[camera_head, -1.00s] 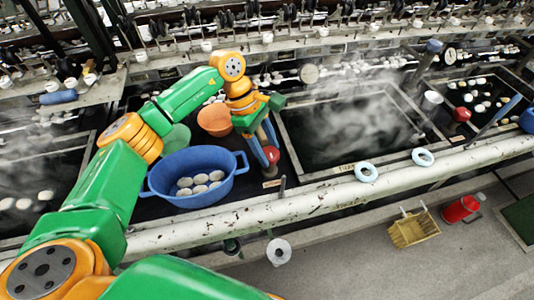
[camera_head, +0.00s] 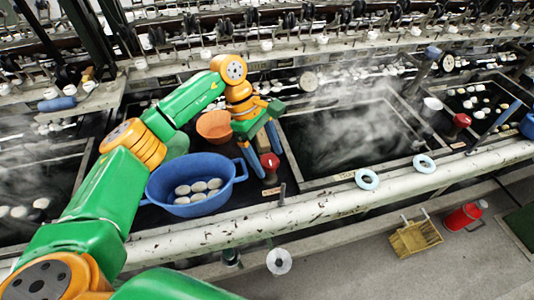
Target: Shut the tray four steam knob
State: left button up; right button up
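A red round knob (camera_head: 269,161) stands on a dark strip between the blue basin and the steaming middle tray (camera_head: 350,135). My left gripper (camera_head: 268,164) is over it with its two blue fingers spread apart. The knob shows between the fingertips; I cannot tell whether either finger touches it. A second red knob (camera_head: 462,121) stands farther right, beyond the middle tray. The labels are too small to read, so I cannot tell which knob is tray four's. My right gripper is not in view.
A blue basin (camera_head: 160,187) with several white cocoons sits left of my gripper, with an orange bowl (camera_head: 213,126) behind it. A worn white pipe (camera_head: 320,205) runs along the front, with two pale blue rings (camera_head: 367,179) on it. Steam hangs over the trays.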

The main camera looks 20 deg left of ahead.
pick_arm(q)
jog(key=b+v, duration=0.1)
jog(key=v, duration=0.6)
